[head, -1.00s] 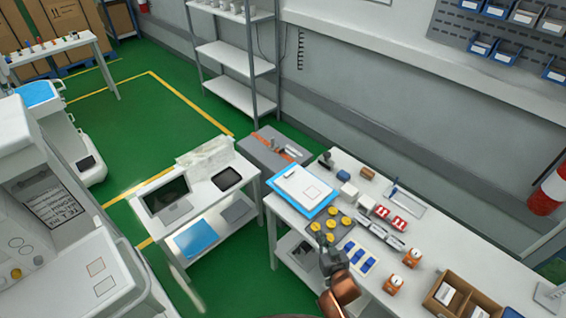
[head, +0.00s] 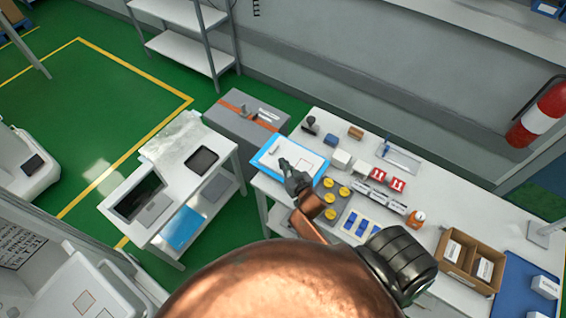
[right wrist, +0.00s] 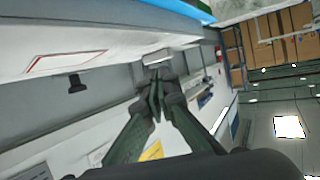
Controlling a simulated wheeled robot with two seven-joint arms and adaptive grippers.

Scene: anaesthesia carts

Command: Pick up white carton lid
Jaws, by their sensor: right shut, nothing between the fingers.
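Two small white box-shaped pieces stand side by side on the white table, a left one (head: 340,160) and a right one (head: 358,171). I cannot tell whether either is the carton lid. My right gripper (head: 284,164) is over the blue clipboard (head: 268,158) with its white sheet, left of these pieces. It is shut and empty, and its closed fingers (right wrist: 156,92) also show in the right wrist view. A white block (right wrist: 157,57) shows just past the fingertips there; I cannot tell which piece it is. My left gripper is out of view.
Yellow discs (head: 329,197), blue pieces (head: 350,221), red-and-white boxes (head: 398,184) and an orange item (head: 416,217) crowd the table. A brown box (head: 440,268) holds white cartons. A white carton (head: 544,288) stands on a blue mat at right. My copper arm hides the front.

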